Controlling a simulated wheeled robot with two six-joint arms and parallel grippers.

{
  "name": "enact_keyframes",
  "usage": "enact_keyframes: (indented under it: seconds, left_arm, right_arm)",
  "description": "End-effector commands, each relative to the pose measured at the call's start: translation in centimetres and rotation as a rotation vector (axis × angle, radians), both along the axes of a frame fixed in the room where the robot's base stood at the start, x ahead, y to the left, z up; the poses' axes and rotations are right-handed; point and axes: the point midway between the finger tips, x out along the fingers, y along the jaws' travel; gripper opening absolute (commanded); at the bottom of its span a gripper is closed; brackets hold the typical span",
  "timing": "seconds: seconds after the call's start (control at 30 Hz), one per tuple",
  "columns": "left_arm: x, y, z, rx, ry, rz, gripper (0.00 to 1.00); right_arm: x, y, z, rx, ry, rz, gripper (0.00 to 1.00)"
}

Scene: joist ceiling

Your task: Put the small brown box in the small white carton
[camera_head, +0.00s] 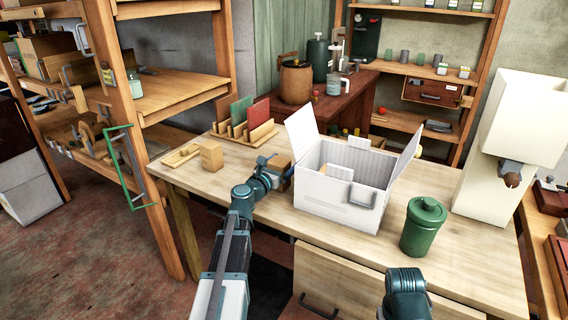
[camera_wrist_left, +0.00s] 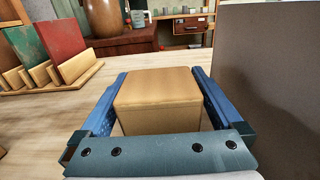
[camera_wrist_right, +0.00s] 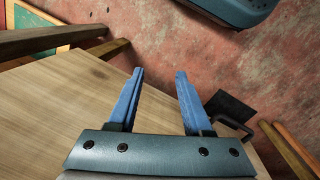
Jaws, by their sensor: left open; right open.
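The small brown box (camera_head: 281,161) stands on the table just left of the small white carton (camera_head: 333,205). In the left wrist view the box (camera_wrist_left: 155,88) sits between the two blue fingers of my left gripper (camera_wrist_left: 160,76), which is open around it. In the head view my left gripper (camera_head: 278,176) partly hides the box. The carton is upright with its flaps spread, and pale dividers show inside. My right gripper (camera_wrist_right: 158,76) is open and empty in the right wrist view, pointing past a wooden surface toward the floor.
A green canister (camera_head: 423,228) stands right of the carton. Another small tan block (camera_head: 211,156), a shallow wooden tray (camera_head: 181,155) and a rack with green and red boards (camera_head: 244,133) are at the left. A white machine (camera_head: 505,150) stands far right.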

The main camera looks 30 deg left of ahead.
Motion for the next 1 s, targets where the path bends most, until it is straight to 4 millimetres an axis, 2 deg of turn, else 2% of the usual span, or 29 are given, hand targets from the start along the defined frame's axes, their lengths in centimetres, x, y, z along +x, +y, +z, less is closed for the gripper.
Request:
enact_keyframes:
  seconds: [0.5,0.7,1.0]
  left_arm:
    - [-9.7,0.6,0.1,0.0,0.0,0.003,1.0]
    - [-11.6,0.9,0.1,0.0,0.0,0.002,1.0]
    - [-12.0,0.9,0.1,0.002,0.001,-0.002,1.0]
  right_arm:
    - [0.0,0.0,0.1,0.0,0.0,0.0,0.5]
    - [0.0,0.0,0.1,0.0,0.0,0.0,0.5]
    - [0.0,0.0,0.1,0.0,0.0,0.0,0.5]
